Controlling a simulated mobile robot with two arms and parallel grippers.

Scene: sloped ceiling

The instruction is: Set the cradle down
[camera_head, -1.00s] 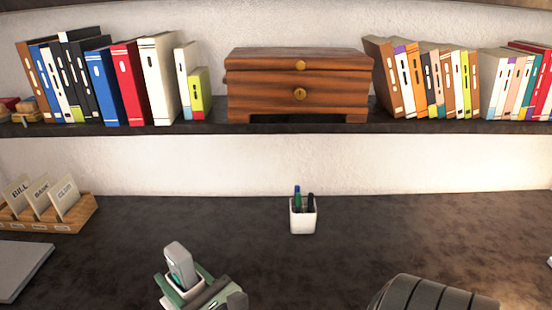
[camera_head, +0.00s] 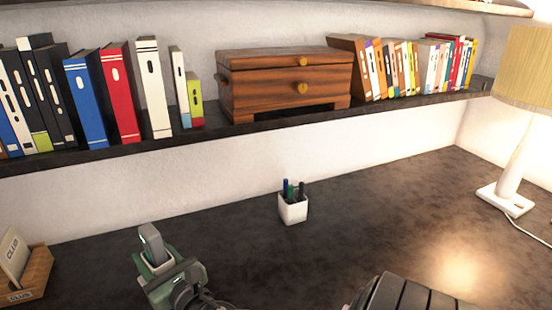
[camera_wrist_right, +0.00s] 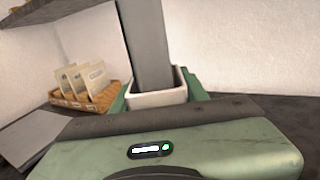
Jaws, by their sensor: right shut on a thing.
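The cradle (camera_head: 162,267) is a small white holder with a grey handset (camera_head: 151,243) standing in it, at the lower left of the head view. My right gripper (camera_head: 157,272) is shut on it, a green finger on either side. In the right wrist view the white cradle (camera_wrist_right: 157,98) sits between the green fingers, and the grey handset (camera_wrist_right: 147,45) rises out of the top of the frame. The cradle's underside is hidden, so I cannot tell whether it touches the dark desk (camera_head: 240,255). My left gripper is not in view.
A white pen cup (camera_head: 293,209) stands mid-desk. A wooden card rack (camera_head: 38,272) is at the left and a lamp (camera_head: 502,196) at the right. A black ribbed object (camera_head: 410,292) is at the bottom. The shelf (camera_head: 150,147) overhangs the back. Desk between cup and lamp is clear.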

